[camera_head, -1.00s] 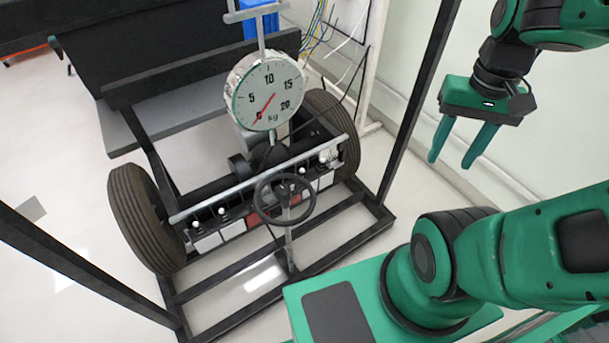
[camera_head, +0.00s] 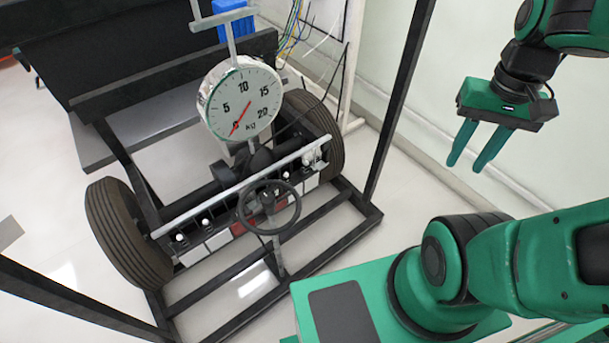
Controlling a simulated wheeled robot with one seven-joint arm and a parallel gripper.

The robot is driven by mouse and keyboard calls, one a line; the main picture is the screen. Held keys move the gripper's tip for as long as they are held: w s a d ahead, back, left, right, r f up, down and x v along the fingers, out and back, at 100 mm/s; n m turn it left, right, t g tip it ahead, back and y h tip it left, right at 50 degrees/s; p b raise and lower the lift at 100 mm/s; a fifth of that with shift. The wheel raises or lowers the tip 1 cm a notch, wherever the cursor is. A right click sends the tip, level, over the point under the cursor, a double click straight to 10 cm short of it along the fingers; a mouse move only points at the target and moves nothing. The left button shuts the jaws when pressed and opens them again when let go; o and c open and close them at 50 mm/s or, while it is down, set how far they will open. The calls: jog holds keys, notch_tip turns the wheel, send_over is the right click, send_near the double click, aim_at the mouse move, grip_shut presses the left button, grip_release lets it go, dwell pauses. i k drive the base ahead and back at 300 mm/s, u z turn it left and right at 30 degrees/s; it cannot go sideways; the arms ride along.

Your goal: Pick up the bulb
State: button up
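Several small white bulbs sit in a row along the front bar of the chassis rig. One bulb (camera_head: 180,237) is at the left end, another bulb (camera_head: 206,223) is just right of it, and a whitish bulb (camera_head: 307,158) is near the right end. Which one the task means, I cannot tell. The steering wheel partly hides the middle of the row. My gripper (camera_head: 465,167) hangs at the upper right with its two green fingers apart and nothing between them. It is well to the right of the bulbs, beyond the frame post.
A round kg dial (camera_head: 240,103) hangs above the bar. A black steering wheel (camera_head: 269,207) stands in front of it. Tyres (camera_head: 127,233) flank the rig. A black post (camera_head: 402,95) stands between my gripper and the rig. The wall (camera_head: 480,60) is behind my gripper.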

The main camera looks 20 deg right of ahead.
aim_at(285, 177)
jog(key=z, duration=0.45)
jog(key=k, duration=0.5)
jog(key=z, duration=0.45)
